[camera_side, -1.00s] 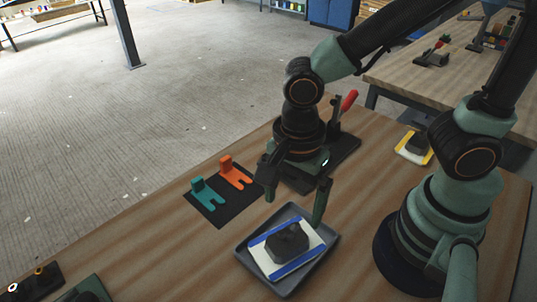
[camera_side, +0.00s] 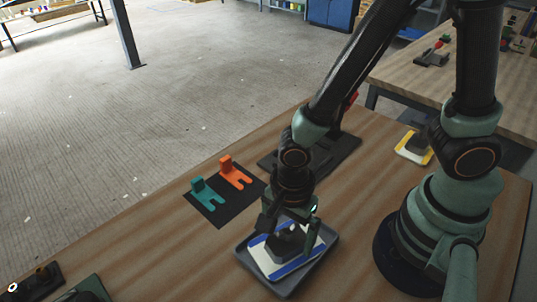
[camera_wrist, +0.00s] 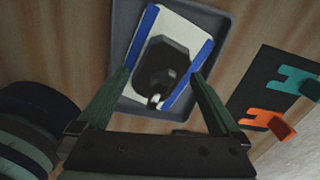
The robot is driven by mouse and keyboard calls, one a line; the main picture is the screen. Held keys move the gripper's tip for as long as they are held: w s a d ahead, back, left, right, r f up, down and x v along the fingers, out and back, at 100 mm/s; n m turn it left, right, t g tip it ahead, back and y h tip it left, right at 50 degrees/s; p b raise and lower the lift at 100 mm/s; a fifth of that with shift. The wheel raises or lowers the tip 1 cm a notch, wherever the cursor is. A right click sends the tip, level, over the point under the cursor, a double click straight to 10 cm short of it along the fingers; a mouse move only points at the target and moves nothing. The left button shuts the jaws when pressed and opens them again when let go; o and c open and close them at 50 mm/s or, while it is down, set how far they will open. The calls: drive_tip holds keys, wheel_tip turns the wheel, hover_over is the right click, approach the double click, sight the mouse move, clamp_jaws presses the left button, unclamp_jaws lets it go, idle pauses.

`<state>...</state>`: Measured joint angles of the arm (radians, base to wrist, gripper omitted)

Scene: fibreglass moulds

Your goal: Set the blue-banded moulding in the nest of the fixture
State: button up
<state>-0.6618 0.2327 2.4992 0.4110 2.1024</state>
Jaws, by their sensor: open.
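The blue-banded moulding (camera_side: 270,268) is a white plate with two blue bands and a dark block on top. It lies in a grey tray (camera_side: 243,258). My gripper (camera_side: 288,240) is open and low over it, with one finger on each side of the dark block. In the wrist view the moulding (camera_wrist: 180,28) sits between my finger ends (camera_wrist: 161,75); I cannot tell whether they touch the block. The fixture, a dark base (camera_side: 340,152) with a red-handled clamp, stands behind my gripper. My arm hides much of it, and its nest is not clear.
A black mat (camera_side: 229,212) left of the tray holds a teal piece (camera_side: 207,194) and an orange piece (camera_side: 234,173). A yellow-edged moulding (camera_side: 412,149) lies at the right. Dark items (camera_side: 35,284) sit at the near left. Open wood lies between them and the tray.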

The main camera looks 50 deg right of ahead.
drive_tip(key=shift+f, duration=0.5)
clamp_jaws()
drive_tip(key=shift+r, duration=0.1)
